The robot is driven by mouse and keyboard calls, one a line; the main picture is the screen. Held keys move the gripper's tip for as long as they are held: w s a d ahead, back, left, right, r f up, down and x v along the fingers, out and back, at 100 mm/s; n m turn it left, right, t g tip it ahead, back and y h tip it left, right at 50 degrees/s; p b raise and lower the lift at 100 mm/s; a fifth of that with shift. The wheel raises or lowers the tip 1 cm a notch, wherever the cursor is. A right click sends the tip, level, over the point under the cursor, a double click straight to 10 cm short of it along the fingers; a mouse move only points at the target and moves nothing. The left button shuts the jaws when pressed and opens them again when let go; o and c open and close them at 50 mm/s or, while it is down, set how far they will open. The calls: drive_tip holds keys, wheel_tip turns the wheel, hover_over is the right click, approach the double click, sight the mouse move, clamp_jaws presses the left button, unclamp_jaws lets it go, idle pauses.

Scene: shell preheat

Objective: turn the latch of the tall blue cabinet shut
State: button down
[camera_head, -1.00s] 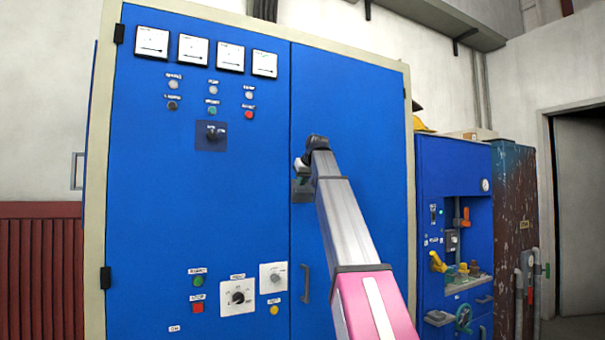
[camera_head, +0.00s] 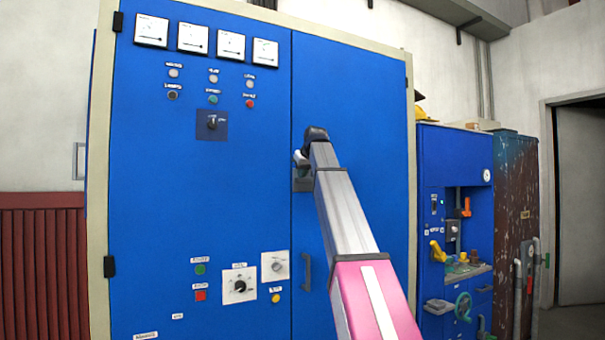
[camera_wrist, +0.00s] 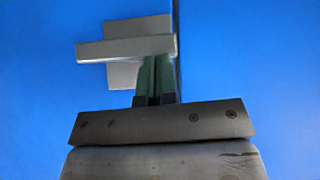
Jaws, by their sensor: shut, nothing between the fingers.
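The tall blue cabinet (camera_head: 245,215) fills the left and middle of the head view, and its doors look closed. Its latch (camera_head: 302,185) sits by the door seam, partly hidden by my arm. In the wrist view the latch handle (camera_wrist: 125,47) is a grey bar lying roughly level across a grey plate (camera_wrist: 122,75). My gripper (camera_wrist: 156,72) is shut and empty, with its green fingers together. The fingertips are just below the right end of the bar, at the seam. I cannot tell whether they touch it.
A grey door pull (camera_head: 307,272) is below the latch. Knobs, buttons and meters (camera_head: 192,38) cover the left door. A smaller blue machine (camera_head: 452,200) with pipes and a handwheel stands at the right.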

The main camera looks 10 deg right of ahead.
sight(299, 182)
drive_tip(key=shift+s+a+f, duration=0.1)
drive_tip(key=shift+a+f, duration=0.1)
drive_tip(key=f+n+t+h, duration=0.1)
drive_tip(key=h, duration=0.1)
drive_tip(key=f+n+t+h, duration=0.1)
drive_tip(key=h, duration=0.1)
drive_tip(key=a+f+n+h, duration=0.1)
drive_tip(key=shift+s+f+n+t+h, duration=0.2)
drive_tip(key=shift+n+t+h, duration=0.2)
drive_tip(key=f+n+t+h, duration=0.1)
drive_tip(key=d+f+n+t+h, duration=0.1)
drive_tip(key=f+n+t+h, duration=0.1)
drive_tip(key=n+t+h, duration=0.1)
drive_tip(key=shift+w+d, duration=0.3)
drive_tip(key=shift+w, duration=0.05)
drive_tip(key=shift+d+f, duration=0.1)
drive_tip(key=shift+f, duration=0.05)
idle(0.7)
